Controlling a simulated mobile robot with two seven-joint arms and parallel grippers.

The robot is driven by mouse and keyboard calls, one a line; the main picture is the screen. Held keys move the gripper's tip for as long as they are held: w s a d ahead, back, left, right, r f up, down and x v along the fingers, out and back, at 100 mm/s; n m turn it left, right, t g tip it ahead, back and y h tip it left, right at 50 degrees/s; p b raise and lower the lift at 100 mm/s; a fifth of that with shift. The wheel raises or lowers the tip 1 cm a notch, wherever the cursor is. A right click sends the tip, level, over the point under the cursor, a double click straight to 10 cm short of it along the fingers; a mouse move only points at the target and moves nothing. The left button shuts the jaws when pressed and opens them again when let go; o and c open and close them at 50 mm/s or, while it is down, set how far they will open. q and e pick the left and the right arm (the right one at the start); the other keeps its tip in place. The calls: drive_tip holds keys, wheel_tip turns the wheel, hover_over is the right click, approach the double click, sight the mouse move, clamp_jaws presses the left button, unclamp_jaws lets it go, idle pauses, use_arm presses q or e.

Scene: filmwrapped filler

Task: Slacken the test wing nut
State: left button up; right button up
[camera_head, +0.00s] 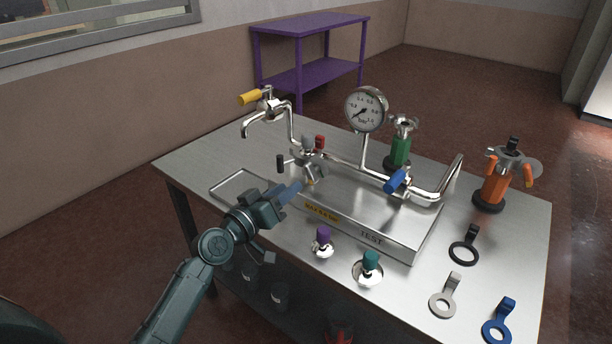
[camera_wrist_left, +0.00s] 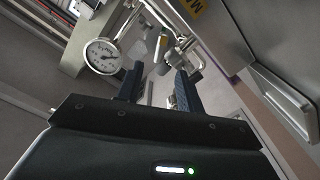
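A steel rig with a base plate (camera_head: 345,209) marked TEST stands on the table. At its left end is a valve cluster (camera_head: 313,165) with a silver, wing-like part and grey, red and black knobs. I cannot tell for certain which part is the test wing nut. My left gripper (camera_head: 298,187) is just in front of this cluster, pointing at it. In the left wrist view its two fingers (camera_wrist_left: 160,88) are apart with no object gripped. The cluster (camera_wrist_left: 165,50) shows beyond and between the fingertips. Contact is not visible. My right gripper is out of view.
A pressure gauge (camera_head: 366,108), a yellow-handled tap (camera_head: 265,104), a blue handle (camera_head: 396,181) and a green fitting (camera_head: 401,151) stand close around. An orange fitting (camera_head: 493,185) and ring tools (camera_head: 464,252) lie right. Purple (camera_head: 323,236) and teal (camera_head: 370,262) knobs stand in front.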

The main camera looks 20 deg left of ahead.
sight(307, 174)
use_arm(q)
drive_tip(key=x, duration=0.8)
drive_tip(key=shift+f, duration=0.1)
clamp_jaws()
